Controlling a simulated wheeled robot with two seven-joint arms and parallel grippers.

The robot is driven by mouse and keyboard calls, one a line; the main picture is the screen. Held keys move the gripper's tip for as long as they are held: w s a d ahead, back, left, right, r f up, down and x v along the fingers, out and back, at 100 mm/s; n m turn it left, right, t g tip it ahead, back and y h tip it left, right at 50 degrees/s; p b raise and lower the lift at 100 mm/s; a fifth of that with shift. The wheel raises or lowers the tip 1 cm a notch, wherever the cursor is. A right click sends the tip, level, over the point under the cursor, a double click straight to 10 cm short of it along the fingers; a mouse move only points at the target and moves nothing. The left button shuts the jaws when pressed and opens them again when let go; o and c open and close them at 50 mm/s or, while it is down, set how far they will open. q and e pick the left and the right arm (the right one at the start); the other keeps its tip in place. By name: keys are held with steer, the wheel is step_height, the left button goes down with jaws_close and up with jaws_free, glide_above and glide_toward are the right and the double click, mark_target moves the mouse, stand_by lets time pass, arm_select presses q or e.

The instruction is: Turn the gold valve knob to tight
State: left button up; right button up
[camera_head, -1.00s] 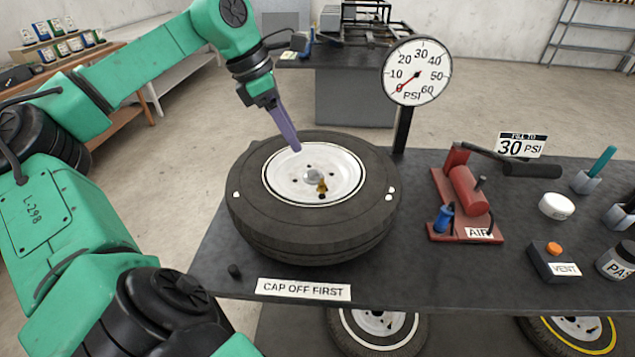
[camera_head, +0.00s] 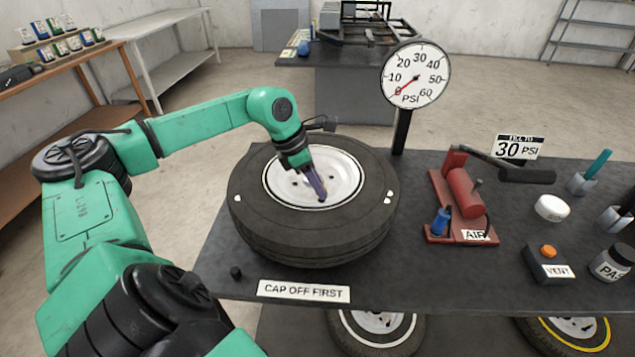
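A black tire (camera_head: 250,215) with a white rim (camera_head: 345,172) lies flat on the dark table. My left gripper (camera_head: 319,193) reaches down over the rim from the upper left. Its purple fingertips are at the front part of the rim, over the spot of the gold valve knob. The knob is hidden behind the fingertips. I cannot tell whether the fingers touch it or are closed around it. My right gripper is not in view.
A pressure gauge (camera_head: 416,76) with its needle near 0 stands behind the tire. A red air pump (camera_head: 465,195), a vent box (camera_head: 548,264), a white round lid (camera_head: 551,207) and a dark jar (camera_head: 612,262) are on the right. A small black cap (camera_head: 236,272) lies front left.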

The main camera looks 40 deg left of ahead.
arm_select(q)
jaws_close()
steer(key=shift+m, duration=0.3)
steer(key=shift+w+a+r+m+h+p, duration=0.15)
steer(key=shift+m+h+p, duration=0.35)
steer(key=shift+m, duration=0.3)
steer(key=m+p, duration=0.1)
steer(key=m+g+p, duration=0.1)
steer(key=m, duration=0.1)
steer(key=shift+w+g+h, duration=0.15)
steer(key=shift+g+h, duration=0.15)
steer(key=m+g+p, duration=0.1)
steer(key=m, duration=0.3)
steer(key=shift+w, duration=0.1)
steer(key=shift+w+a+m+g, duration=0.1)
steer(key=shift+m+g, duration=0.7)
steer(key=shift+m, duration=0.7)
